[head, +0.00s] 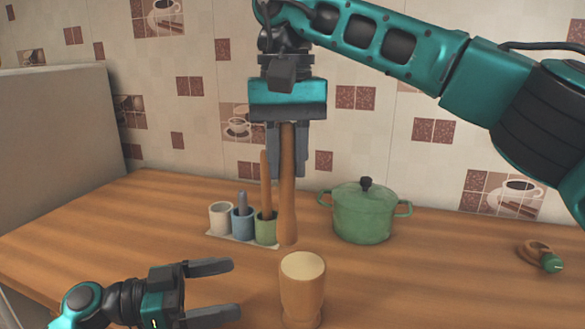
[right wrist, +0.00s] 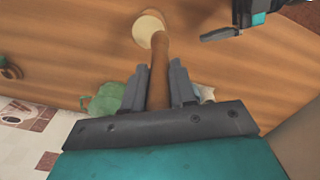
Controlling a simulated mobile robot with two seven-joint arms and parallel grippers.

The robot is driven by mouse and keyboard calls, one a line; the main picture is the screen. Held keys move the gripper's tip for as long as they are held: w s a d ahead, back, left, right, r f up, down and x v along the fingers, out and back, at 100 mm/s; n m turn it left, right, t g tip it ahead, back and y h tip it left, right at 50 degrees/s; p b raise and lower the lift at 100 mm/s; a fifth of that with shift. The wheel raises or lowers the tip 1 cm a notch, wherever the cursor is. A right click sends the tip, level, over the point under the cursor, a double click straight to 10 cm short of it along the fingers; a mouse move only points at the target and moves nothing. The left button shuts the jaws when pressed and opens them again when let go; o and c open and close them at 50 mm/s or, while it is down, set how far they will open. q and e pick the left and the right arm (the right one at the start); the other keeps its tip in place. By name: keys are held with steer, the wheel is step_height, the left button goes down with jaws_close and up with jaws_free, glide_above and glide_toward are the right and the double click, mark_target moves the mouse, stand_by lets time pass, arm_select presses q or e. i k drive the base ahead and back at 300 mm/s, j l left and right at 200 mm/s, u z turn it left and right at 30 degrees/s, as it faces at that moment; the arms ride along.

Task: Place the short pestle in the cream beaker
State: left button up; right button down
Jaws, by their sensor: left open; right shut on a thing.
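My right gripper (head: 287,178) is shut on a brown wooden pestle (head: 287,215), which hangs upright with its thicker end down. The pestle also shows between the fingers in the right wrist view (right wrist: 160,62). The cream beaker (head: 221,218) stands at the left end of a small tray, left of the held pestle, and nothing sticks out of it. A blue beaker (head: 242,226) beside it holds a short grey-blue stick (head: 242,202). A green beaker (head: 265,231) holds a tall brown stick (head: 265,180). My left gripper (head: 234,290) is open and empty at the front left.
A wooden cup-like piece with a pale top (head: 302,268) stands in front, near the held pestle. A green lidded pot (head: 364,215) stands right of the beakers. A small wooden item with a green end (head: 540,255) lies far right. The counter between them is clear.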

mark_target(224, 229)
steer(key=k+j, duration=0.1)
steer(key=j, duration=0.8)
steer(key=k+j, duration=0.15)
steer(key=j, duration=0.3)
